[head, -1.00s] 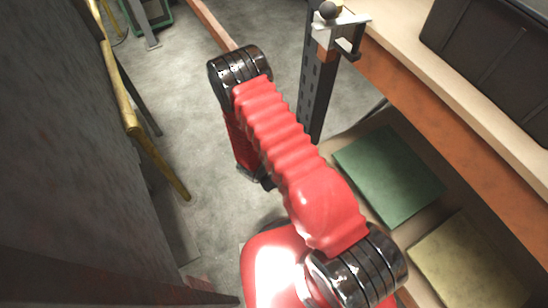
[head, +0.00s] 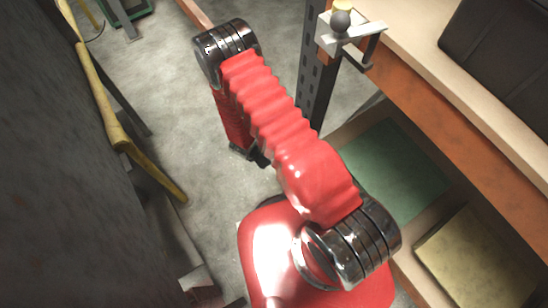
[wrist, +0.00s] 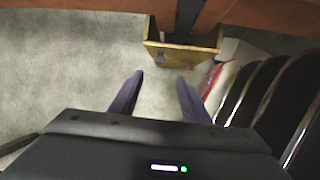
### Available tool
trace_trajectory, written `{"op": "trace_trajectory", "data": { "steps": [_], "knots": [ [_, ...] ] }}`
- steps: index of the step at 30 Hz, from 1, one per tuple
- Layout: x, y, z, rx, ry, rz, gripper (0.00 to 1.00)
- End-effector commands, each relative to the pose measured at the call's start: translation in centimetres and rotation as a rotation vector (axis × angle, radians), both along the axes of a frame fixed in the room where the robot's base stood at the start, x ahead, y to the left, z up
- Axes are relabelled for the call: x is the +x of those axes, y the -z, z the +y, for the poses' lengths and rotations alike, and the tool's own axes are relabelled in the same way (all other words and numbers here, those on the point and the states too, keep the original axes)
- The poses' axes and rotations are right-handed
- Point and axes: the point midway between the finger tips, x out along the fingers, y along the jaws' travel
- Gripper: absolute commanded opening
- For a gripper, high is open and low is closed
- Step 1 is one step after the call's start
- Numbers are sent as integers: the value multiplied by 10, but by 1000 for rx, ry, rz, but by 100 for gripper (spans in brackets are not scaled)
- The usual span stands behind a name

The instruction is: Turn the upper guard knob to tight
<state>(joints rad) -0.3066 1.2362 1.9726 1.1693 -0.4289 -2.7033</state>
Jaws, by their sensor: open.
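A dark round knob (head: 340,20) sits on a pale metal bracket (head: 352,38) at the top of a grey perforated post (head: 312,85) in the head view. A yellow part (head: 343,5) shows just behind it. I cannot tell for sure that this is the upper guard knob, nor how it is turned. In the wrist view my gripper (wrist: 160,76) is open, with its two dark fingers apart and nothing between them. It points at the grey floor, away from the knob. The knob is not visible there.
A shelf unit with orange beams (head: 455,135) stands at right, holding a dark case (head: 500,45), a green panel (head: 390,170) and a yellowish panel (head: 475,265).

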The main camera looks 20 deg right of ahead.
Motion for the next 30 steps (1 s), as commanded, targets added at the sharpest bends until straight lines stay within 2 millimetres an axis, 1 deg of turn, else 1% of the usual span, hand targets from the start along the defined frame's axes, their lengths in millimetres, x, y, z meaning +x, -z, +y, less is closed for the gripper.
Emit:
{"op": "trace_trajectory", "data": {
  "steps": [5, 11, 30],
  "knots": [
    [0, 2, 2, 0, -6, 1, 43],
    [2, 13, -2, 0, -7, 1, 43],
    [18, 83, -26, 1, -8, 1, 43]
  ]
}}
